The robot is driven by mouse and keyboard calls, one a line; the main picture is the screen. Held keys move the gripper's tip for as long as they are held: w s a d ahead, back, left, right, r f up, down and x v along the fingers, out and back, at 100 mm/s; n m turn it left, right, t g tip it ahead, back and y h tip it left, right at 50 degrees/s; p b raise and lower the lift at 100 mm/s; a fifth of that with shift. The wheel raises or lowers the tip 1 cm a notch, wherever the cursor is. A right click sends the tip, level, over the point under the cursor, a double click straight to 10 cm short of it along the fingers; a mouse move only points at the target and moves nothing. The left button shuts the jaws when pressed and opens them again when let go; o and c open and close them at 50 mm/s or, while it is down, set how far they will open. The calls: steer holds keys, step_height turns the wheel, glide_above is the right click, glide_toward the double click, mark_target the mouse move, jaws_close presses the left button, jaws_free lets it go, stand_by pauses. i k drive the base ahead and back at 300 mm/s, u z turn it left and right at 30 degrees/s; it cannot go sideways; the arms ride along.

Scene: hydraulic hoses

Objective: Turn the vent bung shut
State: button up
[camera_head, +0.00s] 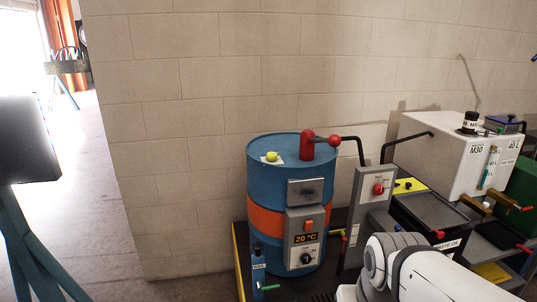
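A blue drum (264,190) with an orange band stands against the wall in the middle of the head view. A small yellow knob-like cap (271,156) sits on a pale square patch at the left of its lid; it looks like the vent bung. Whether it is open or shut cannot be told at this size. Beside it on the lid stands a red upright fitting (306,146) with a side lever ending in a red ball (334,140). My arm shows at the lower right, below and right of the drum; my gripper is out of view.
A control box reading 20 °C (305,238) is on the drum's front. A grey panel with a red knob (378,188) stands to its right. A white tank (450,155) and dark bins lie farther right. Open floor (85,190) is at the left, beside a dark stand (25,140).

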mark_target(271, 156)
steer(key=u, duration=0.05)
steer(key=i, duration=1)
steer(key=u, duration=0.05)
